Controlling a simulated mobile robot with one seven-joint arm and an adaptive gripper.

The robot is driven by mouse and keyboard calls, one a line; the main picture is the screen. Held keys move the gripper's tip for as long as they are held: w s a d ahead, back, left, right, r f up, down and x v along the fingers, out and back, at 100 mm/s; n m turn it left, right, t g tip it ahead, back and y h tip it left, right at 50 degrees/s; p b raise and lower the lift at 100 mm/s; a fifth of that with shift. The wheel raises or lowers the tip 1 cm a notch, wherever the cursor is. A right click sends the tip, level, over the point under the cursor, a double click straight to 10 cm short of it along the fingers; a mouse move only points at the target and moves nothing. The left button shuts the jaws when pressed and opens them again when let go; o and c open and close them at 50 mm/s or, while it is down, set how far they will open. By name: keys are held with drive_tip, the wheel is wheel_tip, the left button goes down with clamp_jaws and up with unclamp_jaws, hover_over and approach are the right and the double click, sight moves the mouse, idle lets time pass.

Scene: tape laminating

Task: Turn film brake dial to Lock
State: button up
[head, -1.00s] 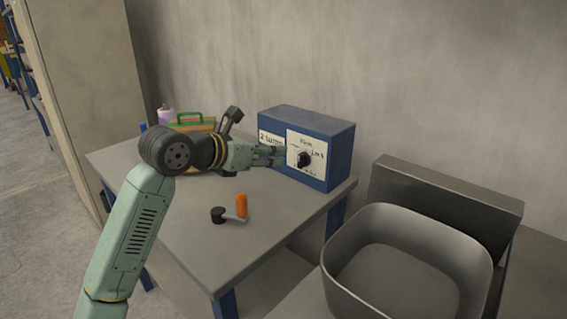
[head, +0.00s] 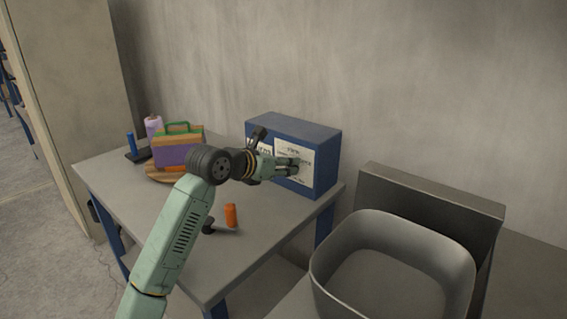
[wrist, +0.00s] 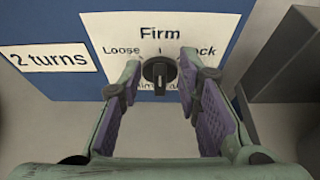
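The film brake dial (wrist: 159,73) is a round black knob with a raised grip bar on a white label plate (wrist: 108,32) on the front of the blue box (head: 293,130). In the wrist view the label reads "Loose" at left, "Firm" on top and a partly covered "Lock" at right. The bar stands about upright, in line with "Firm". My gripper (head: 298,167) is at the box front, its purple-padded fingers (wrist: 161,88) on either side of the dial. They are open, with narrow gaps at the knob; contact is not clear. In the head view the gripper hides the dial.
A "2 turns" label (wrist: 47,58) is left of the dial plate. On the table (head: 135,195) are a crank with an orange handle (head: 231,216) and a purple and wooden case with a green handle (head: 178,150). A grey bin (head: 330,262) stands right of the table.

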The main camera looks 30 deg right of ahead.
drive_tip(key=shift+c, duration=0.3)
clamp_jaws()
drive_tip(key=shift+s+f+b, duration=0.1)
drive_tip(key=shift+f+b, duration=0.05)
drive_tip(key=shift+b, duration=0.4)
drive_tip(key=m+t+b, duration=0.1)
drive_tip(key=m+b, duration=0.1)
drive_tip(key=b, duration=0.2)
drive_tip(key=s+f+m+t+b, duration=0.1)
drive_tip(key=m+t+b, duration=0.1)
drive_tip(key=b, duration=0.3)
drive_tip(key=shift+s+d, duration=0.1)
drive_tip(key=shift+d, duration=0.1)
drive_tip(key=m+b, duration=0.1)
drive_tip(key=b, duration=0.1)
drive_tip(key=t+b, duration=0.1)
drive_tip(key=b, duration=0.1)
drive_tip(key=shift+s+d+m+b, duration=0.1)
drive_tip(key=shift+s+m+b, duration=0.1)
drive_tip(key=shift+m+b, duration=0.2)
drive_tip(key=shift+s+r+m+t+b, duration=0.1)
drive_tip(key=shift+m+t+b, duration=0.35)
drive_tip(key=shift+b, duration=0.55)
